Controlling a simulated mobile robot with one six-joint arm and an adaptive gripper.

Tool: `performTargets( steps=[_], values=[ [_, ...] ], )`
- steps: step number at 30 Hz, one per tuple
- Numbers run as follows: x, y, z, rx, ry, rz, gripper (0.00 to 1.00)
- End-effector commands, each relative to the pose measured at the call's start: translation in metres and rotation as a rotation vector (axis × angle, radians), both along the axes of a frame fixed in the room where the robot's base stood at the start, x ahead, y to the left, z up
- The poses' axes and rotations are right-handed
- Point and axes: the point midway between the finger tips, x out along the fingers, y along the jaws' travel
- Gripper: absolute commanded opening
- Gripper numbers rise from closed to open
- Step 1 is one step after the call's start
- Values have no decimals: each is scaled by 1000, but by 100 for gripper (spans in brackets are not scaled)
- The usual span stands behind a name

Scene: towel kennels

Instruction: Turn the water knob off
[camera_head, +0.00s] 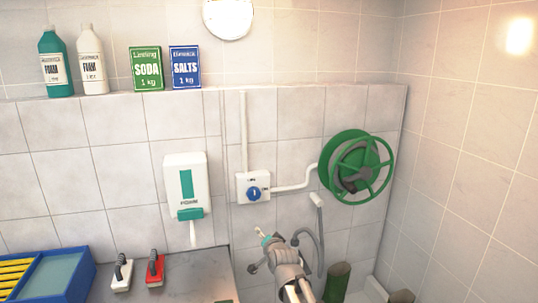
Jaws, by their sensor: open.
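The water knob (253,193) is a round blue dial on a white box fixed to the tiled wall. A white pipe runs up from the box and another runs right to a green hose reel (357,168). My gripper (259,250) is open below the knob in the picture, apart from it, with nothing seen between its fingers. The knob is in clear view; its marks are too small to read.
A white soap dispenser (187,187) hangs left of the box. A grey hose with a spray handle (316,200) hangs right of my gripper. A counter (190,275) at lower left holds red and white brushes and a blue tray (85,270). Bottles and boxes stand on the ledge.

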Motion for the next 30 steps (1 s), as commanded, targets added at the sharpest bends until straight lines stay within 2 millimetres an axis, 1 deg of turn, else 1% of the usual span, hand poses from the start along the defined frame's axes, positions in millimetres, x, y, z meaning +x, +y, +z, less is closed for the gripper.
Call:
performTargets(
  steps=[1,3,8,11,15,17,22,27,30],
  values=[
    [-8,-10,-10,-46,46,5,100],
    [-17,-23,-25,-116,117,19,100],
    [-44,-53,-57,-267,284,64,100],
    [-64,-72,-75,-353,391,98,100],
    [-97,-98,-97,-459,544,159,100],
    [-112,-109,-105,-500,610,189,100],
    [-160,-140,-123,-597,799,284,100],
    [-204,-164,-131,-658,967,384,100],
    [-223,-173,-133,-676,1037,432,100]
  ],
)
